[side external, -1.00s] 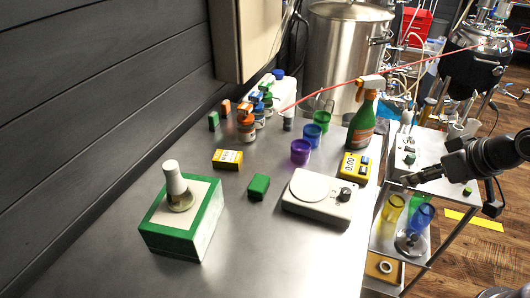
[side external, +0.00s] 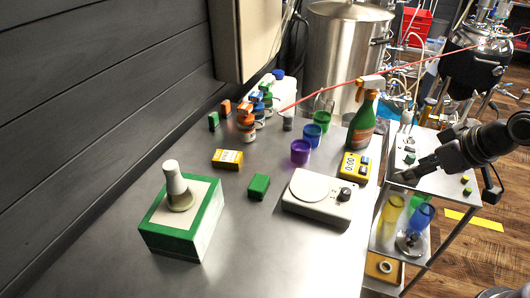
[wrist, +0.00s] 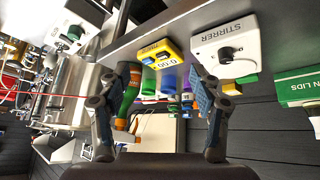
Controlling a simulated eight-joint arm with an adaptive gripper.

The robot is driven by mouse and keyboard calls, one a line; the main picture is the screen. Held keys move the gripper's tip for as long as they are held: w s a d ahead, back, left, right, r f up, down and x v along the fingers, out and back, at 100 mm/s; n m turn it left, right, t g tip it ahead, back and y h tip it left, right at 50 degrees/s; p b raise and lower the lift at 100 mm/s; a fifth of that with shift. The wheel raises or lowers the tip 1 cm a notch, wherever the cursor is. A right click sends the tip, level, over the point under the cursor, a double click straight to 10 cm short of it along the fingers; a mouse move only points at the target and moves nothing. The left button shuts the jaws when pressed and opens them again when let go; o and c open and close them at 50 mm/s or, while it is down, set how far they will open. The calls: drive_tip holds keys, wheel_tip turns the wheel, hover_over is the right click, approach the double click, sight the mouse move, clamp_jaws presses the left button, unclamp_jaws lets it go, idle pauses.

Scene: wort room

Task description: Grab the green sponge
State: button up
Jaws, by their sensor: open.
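A green block that looks like the sponge (side external: 259,187) lies on the steel table, left of the white stirrer (side external: 318,197). In the wrist view a green patch (wrist: 247,78) beside the stirrer (wrist: 224,45) appears to be the same block, partly hidden. My gripper (side external: 398,179) is beyond the table's right edge, over the side cart, well apart from the block. In the wrist view my gripper (wrist: 166,82) has its two fingers spread wide with nothing held between them.
A yellow timer (side external: 355,166), a green spray bottle (side external: 362,125) and coloured cups (side external: 300,151) stand near the stirrer. A green-and-white box (side external: 184,223) with a white-topped object stands at the front left. A smaller green block (side external: 213,120) lies at the back. The front of the table is clear.

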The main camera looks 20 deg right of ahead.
drive_tip(key=w+a+r+n+g, duration=0.2)
drive_tip(key=w+a+r+n, duration=0.3)
drive_tip(key=w+a+n, duration=0.15)
drive_tip(key=n+g, duration=0.5)
drive_tip(key=n, duration=1.5)
hover_over(259, 182)
wheel_tip(259, 182, down, 5)
drive_tip(key=shift+f, duration=5.2)
drive_tip(key=c, duration=1)
